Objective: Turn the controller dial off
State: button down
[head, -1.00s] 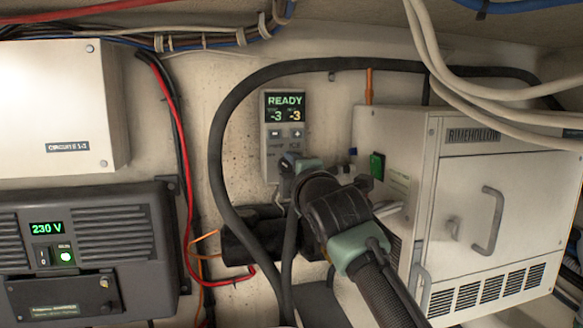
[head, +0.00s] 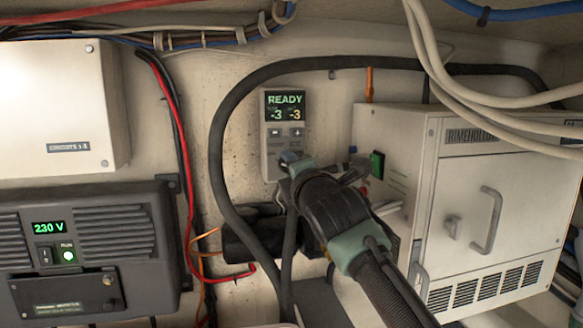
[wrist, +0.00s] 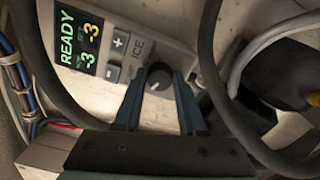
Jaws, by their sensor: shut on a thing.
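The controller (head: 285,110) is a slim grey panel on the back wall. Its screen reads READY with -3 in green and -3 in yellow; minus and plus buttons sit below. Its dial (wrist: 159,78) is a dark round knob beside the letters ICE in the wrist view. My gripper (wrist: 158,88) is shut on the dial, with one blue finger on each side of it. In the head view my gripper (head: 293,162) covers the lower panel and mostly hides the dial. The dial's exact setting is hard to read.
A thick black hose (head: 217,150) loops around the controller. To the right stands a white Rimehollow box (head: 400,140) with a green switch (head: 377,164). A dark inverter (head: 90,245) reading 230 V and a white circuit box (head: 60,100) are at left. Pale cables hang upper right.

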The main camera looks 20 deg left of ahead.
jog(key=shift+f, duration=0.1)
jog(key=shift+c, duration=2.4)
grip_release()
jog(key=b+v, duration=0.6)
jog(key=v, duration=0.7)
